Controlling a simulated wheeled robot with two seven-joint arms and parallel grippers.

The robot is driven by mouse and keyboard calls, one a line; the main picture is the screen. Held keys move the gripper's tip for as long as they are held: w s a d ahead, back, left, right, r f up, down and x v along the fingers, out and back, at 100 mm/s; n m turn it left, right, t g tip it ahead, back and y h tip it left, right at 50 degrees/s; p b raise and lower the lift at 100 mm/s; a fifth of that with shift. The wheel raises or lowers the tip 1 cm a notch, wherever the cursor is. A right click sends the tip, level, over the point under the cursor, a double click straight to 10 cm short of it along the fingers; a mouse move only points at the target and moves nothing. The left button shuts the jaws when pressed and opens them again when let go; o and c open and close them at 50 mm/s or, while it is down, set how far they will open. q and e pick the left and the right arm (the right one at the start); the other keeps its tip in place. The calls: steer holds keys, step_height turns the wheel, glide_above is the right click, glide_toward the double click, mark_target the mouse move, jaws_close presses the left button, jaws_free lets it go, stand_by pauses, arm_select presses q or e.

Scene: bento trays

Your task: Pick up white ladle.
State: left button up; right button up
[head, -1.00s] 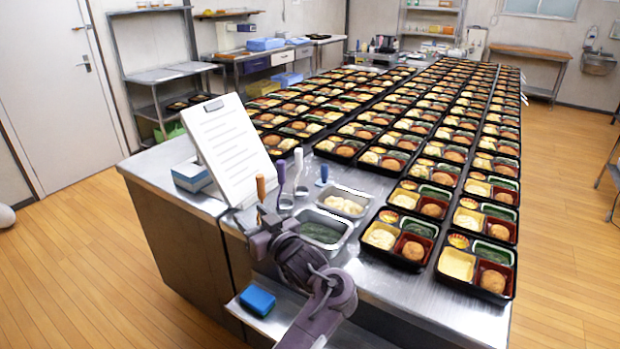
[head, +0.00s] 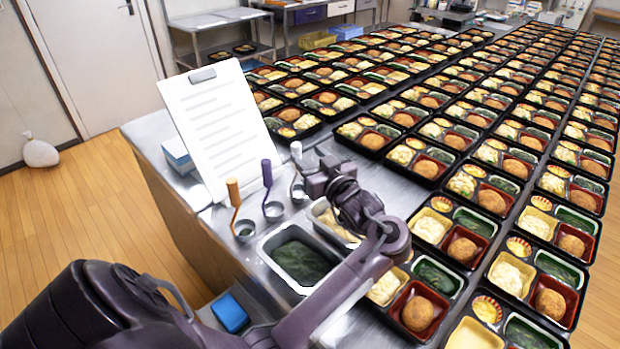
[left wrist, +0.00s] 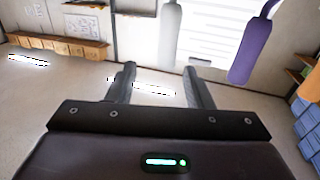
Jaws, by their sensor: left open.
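The white ladle (head: 297,172) stands upright with its handle up, at the right of a short row of ladles on the counter. Its pale handle also shows in the left wrist view (left wrist: 171,32), beyond the fingers. My left gripper (head: 312,172) is just right of the white ladle, and its fingers look open and empty in the left wrist view (left wrist: 159,70). I cannot tell whether it touches the ladle. The purple ladle (head: 267,176) and the orange ladle (head: 234,200) stand to the left. My right gripper is not in view.
A clipboard (head: 215,125) leans behind the ladles. A steel pan of greens (head: 268,248) is in front, with another pan (head: 318,212) partly hidden by my arm. Filled bento trays (head: 420,305) cover the counter to the right. A blue box (head: 230,313) lies at lower left.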

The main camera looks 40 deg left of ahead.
mark_target(294, 144)
arm_select(q)
steer(key=x, duration=0.2)
steer(key=p+x, duration=0.1)
steer(key=x, duration=0.1)
steer(key=p+x, duration=0.1)
steer(key=x, duration=0.1)
steer(key=shift+s+a+r, duration=0.2)
steer(key=shift+s+a, duration=0.05)
steer(key=shift+a, duration=0.1)
steer(key=shift+w+a+f, duration=0.1)
steer(key=shift+w+a, duration=0.05)
steer(key=shift+a, duration=0.35)
jaws_close()
